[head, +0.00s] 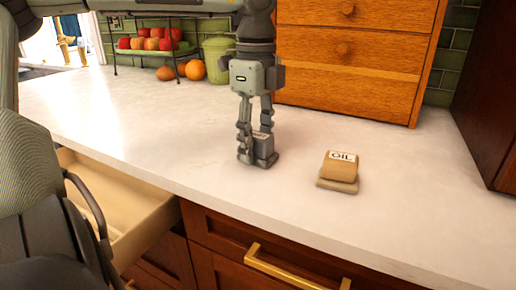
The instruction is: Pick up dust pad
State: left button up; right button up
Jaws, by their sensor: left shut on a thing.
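My left gripper (256,152) points straight down over the white counter. Its fingers are shut on a small grey pad (265,146), which is at or just above the counter surface; I cannot tell if it touches. The fingers hide part of the pad, and I cannot read any label on it, so I cannot confirm that it is the dust pad. A tan pad labelled "OIL" (339,171) lies on the counter to the right, apart from the gripper. My right gripper is not in view.
A wooden drawer chest (350,60) stands behind the gripper. A green canister (217,60), loose fruit and a fruit rack (113,45) are at the back left. An open drawer (135,207) juts out below the counter (170,130) at left. The counter's middle is mostly clear.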

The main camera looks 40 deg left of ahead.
pick_arm(q)
jog(key=shift+c, duration=1.2)
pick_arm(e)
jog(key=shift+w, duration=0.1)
pick_arm(q)
jog(key=shift+r, duration=0.5)
jog(key=r, duration=0.2)
jog(key=a+r, duration=0.1)
jog(key=shift+s+r+b, duration=0.1)
jog(key=shift+r+b, duration=0.25)
jog(key=s+a+r+b, duration=0.1)
jog(key=s+a+r, duration=0.3)
jog(key=a, duration=0.5)
notch_tip(320, 180, up, 2)
jog(key=shift+s+a+r, duration=0.2)
jog(key=shift+s+a, duration=0.05)
jog(key=shift+a, duration=0.1)
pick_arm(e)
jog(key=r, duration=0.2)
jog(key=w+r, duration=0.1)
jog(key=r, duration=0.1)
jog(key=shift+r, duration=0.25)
pick_arm(q)
jog(key=o, duration=0.5)
jog(key=c, duration=0.4)
jog(key=shift+d+f, duration=0.1)
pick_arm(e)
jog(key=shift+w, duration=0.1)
